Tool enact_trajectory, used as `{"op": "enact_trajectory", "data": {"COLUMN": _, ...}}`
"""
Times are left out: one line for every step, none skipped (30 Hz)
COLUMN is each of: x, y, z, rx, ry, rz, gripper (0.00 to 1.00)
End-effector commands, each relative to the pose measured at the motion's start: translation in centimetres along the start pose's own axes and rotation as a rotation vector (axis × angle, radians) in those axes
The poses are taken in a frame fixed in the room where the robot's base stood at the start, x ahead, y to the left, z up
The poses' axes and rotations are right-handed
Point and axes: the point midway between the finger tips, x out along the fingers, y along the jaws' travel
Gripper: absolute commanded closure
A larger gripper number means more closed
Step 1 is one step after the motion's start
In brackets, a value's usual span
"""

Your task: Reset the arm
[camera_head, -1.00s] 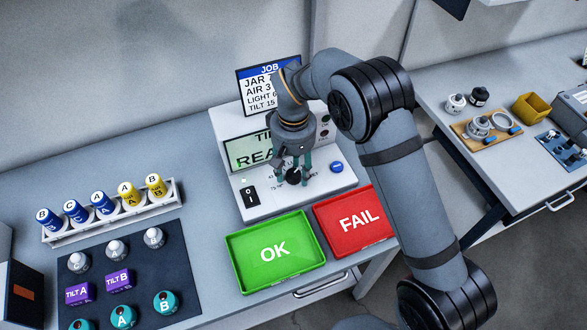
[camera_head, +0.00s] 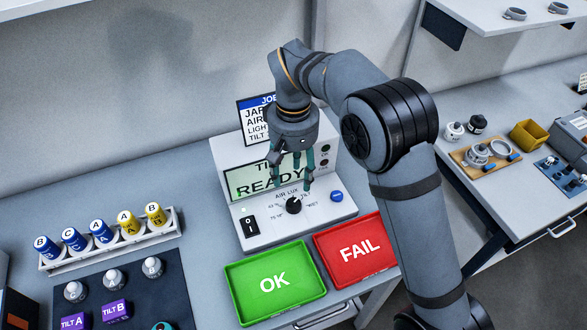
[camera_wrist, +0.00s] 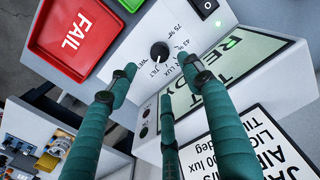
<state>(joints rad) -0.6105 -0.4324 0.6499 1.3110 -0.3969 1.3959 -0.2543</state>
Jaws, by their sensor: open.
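My gripper (camera_head: 290,182) hangs over the front panel of the white tester (camera_head: 229,158), its teal fingers spread and empty. It is above and apart from the black knob (camera_head: 293,205). In the wrist view, my gripper's fingers (camera_wrist: 160,80) are separated, and the knob (camera_wrist: 159,51) lies beyond their tips with nothing held. The tester's screen (camera_head: 240,183) reads "READY", partly covered by a finger. A job card (camera_head: 256,122) stands behind the tester, partly hidden by my arm.
A green OK tray (camera_head: 300,292) and a red FAIL tray (camera_head: 384,262) lie empty before the tester. At left are a rack (camera_head: 172,226) of labelled jars and a dark mat (camera_head: 173,292) with sensors. A side bench (camera_head: 522,182) at right holds parts and a yellow bin (camera_head: 528,134).

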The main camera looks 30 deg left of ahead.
Motion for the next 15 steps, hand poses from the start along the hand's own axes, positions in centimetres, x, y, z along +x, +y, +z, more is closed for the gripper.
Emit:
{"op": "enact_trajectory", "data": {"x": -0.50, "y": 0.00, "z": -0.05, "rx": -0.001, "ry": 0.002, "rz": 0.000, "gripper": 0.50}}
{"op": "enact_trajectory", "data": {"x": -0.71, "y": 0.00, "z": -0.03, "rx": -0.001, "ry": 0.002, "rz": 0.001, "gripper": 0.50}}
{"op": "enact_trajectory", "data": {"x": -0.93, "y": 0.01, "z": -0.03, "rx": 0.000, "ry": 0.002, "rz": 0.001, "gripper": 0.50}}
{"op": "enact_trajectory", "data": {"x": -1.03, "y": 0.02, "z": -0.02, "rx": 0.000, "ry": 0.002, "rz": 0.001, "gripper": 0.50}}
{"op": "enact_trajectory", "data": {"x": -1.10, "y": 0.02, "z": -0.01, "rx": 0.000, "ry": 0.001, "rz": 0.000, "gripper": 0.50}}
{"op": "enact_trajectory", "data": {"x": -1.15, "y": 0.02, "z": 0.01, "rx": 0.000, "ry": 0.001, "rz": 0.000, "gripper": 0.50}}
{"op": "enact_trajectory", "data": {"x": -1.17, "y": 0.02, "z": 0.02, "rx": 0.000, "ry": 0.000, "rz": 0.000, "gripper": 0.50}}
{"op": "enact_trajectory", "data": {"x": -1.17, "y": 0.02, "z": 0.02, "rx": 0.000, "ry": 0.000, "rz": 0.000, "gripper": 0.50}}
{"op": "enact_trajectory", "data": {"x": -1.16, "y": 0.02, "z": 0.02, "rx": 0.000, "ry": 0.000, "rz": 0.000, "gripper": 0.50}}
{"op": "enact_trajectory", "data": {"x": -1.15, "y": 0.02, "z": 0.02, "rx": 0.000, "ry": 0.000, "rz": 0.000, "gripper": 0.50}}
{"op": "enact_trajectory", "data": {"x": -1.15, "y": 0.02, "z": 0.02, "rx": 0.000, "ry": 0.000, "rz": 0.000, "gripper": 0.50}}
{"op": "enact_trajectory", "data": {"x": -1.14, "y": 0.02, "z": 0.02, "rx": 0.000, "ry": 0.000, "rz": 0.000, "gripper": 0.50}}
{"op": "enact_trajectory", "data": {"x": -1.14, "y": 0.02, "z": 0.02, "rx": 0.000, "ry": 0.000, "rz": 0.000, "gripper": 0.50}}
{"op": "enact_trajectory", "data": {"x": -1.14, "y": 0.02, "z": 0.02, "rx": 0.000, "ry": 0.000, "rz": 0.000, "gripper": 0.50}}
{"op": "enact_trajectory", "data": {"x": -1.13, "y": 0.02, "z": 0.02, "rx": 0.000, "ry": 0.000, "rz": 0.000, "gripper": 0.50}}
